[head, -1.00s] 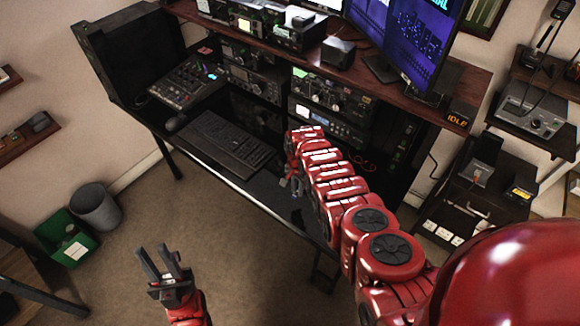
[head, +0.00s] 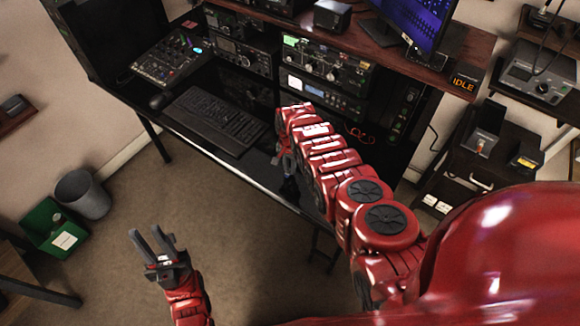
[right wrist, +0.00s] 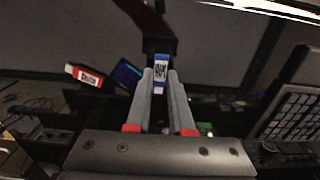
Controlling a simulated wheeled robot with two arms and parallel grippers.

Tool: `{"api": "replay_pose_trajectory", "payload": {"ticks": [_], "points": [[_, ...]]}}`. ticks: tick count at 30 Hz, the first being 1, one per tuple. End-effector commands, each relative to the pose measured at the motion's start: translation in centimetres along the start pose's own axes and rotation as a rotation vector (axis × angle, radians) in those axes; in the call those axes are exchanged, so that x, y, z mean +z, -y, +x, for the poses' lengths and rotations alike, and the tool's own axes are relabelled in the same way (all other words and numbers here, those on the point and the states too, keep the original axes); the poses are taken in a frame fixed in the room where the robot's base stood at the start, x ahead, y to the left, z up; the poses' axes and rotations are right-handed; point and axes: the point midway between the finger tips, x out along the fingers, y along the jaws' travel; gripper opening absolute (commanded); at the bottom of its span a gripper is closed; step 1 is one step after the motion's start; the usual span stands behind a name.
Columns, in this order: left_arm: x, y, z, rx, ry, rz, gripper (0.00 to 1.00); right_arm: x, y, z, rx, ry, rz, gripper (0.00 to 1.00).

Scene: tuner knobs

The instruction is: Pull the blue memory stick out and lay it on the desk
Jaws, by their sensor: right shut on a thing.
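The blue memory stick (right wrist: 159,84), with a white patterned label, shows between the fingertips of my right gripper (right wrist: 160,76) in the right wrist view. My right gripper is shut on it. The stick's far end meets a dark piece (right wrist: 158,45); I cannot tell whether it is still seated there. In the head view my right gripper (head: 284,163) is at the front edge of the black desk (head: 262,166), mostly hidden by my red arm. My left gripper (head: 148,236) is open and empty above the floor, away from the desk.
A red-and-white labelled stick (right wrist: 86,75) and a dark blue item (right wrist: 127,74) show left of the held stick. A keyboard (head: 215,118) lies on the desk, with radios (head: 325,62) behind it. A bare strip of desk runs before the keyboard. A bin (head: 83,194) stands on the floor.

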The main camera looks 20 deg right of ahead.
Motion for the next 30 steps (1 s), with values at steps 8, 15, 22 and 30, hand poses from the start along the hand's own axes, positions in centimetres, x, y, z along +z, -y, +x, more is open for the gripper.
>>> {"api": "replay_pose_trajectory", "payload": {"ticks": [8, 15, 22, 30], "points": [[0.0, 0.0, -0.1, 0.0, 0.0, 0.0, 0.3, 0.0, 0.0, 0.1, 0.0, -0.001, 0.0, 0.0], [0.1, 0.0, -0.3, 0.0, 0.0, 0.0, 0.3, 0.0, 0.0, 0.3, 0.0, 0.0, 0.0, 0.0], [0.1, 0.0, -0.8, 0.0, 0.0, 0.0, 0.3, 0.0, 0.0, 0.8, 0.0, -0.001, 0.001, 0.0], [0.2, -0.1, -1.4, 0.0, 0.0, 0.0, 0.3, 0.0, 0.0, 1.4, 0.0, -0.001, 0.001, 0.0]]}}
